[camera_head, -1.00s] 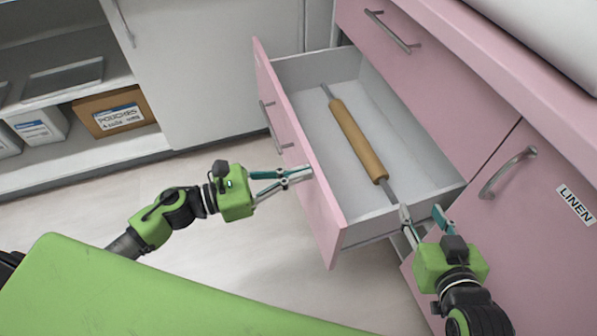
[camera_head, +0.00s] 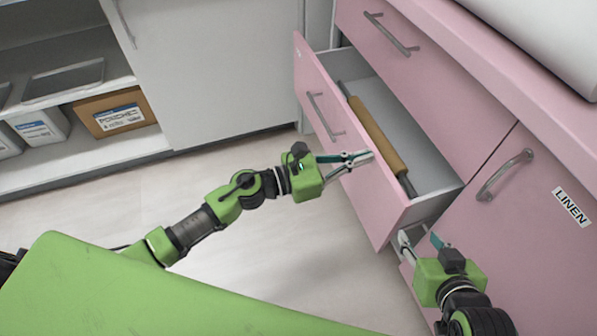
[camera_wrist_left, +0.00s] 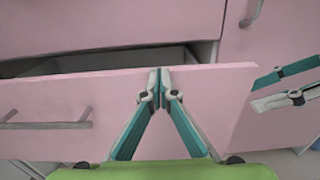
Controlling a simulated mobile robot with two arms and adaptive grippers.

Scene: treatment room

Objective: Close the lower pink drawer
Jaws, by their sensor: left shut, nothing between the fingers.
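The lower pink drawer (camera_head: 375,205) is partly open; its front also fills the middle of the left wrist view (camera_wrist_left: 225,105). My left gripper (camera_head: 370,157) is shut and empty, with its fingertips at the outer face of the drawer front near the top edge, right of the drawer handle (camera_head: 323,117). In the left wrist view the closed fingertips (camera_wrist_left: 160,75) overlap the drawer's top edge. My right gripper (camera_head: 420,238) has its fingers apart and empty, just beyond the drawer's right front corner, by the cabinet.
A wooden roller (camera_head: 378,135) with grey ends lies inside the drawer. A closed pink drawer (camera_head: 430,80) is above, and a door labelled LINEN (camera_head: 540,240) stands to the right. An open shelf with a cardboard box (camera_head: 115,112) is at left. The floor before the drawer is clear.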

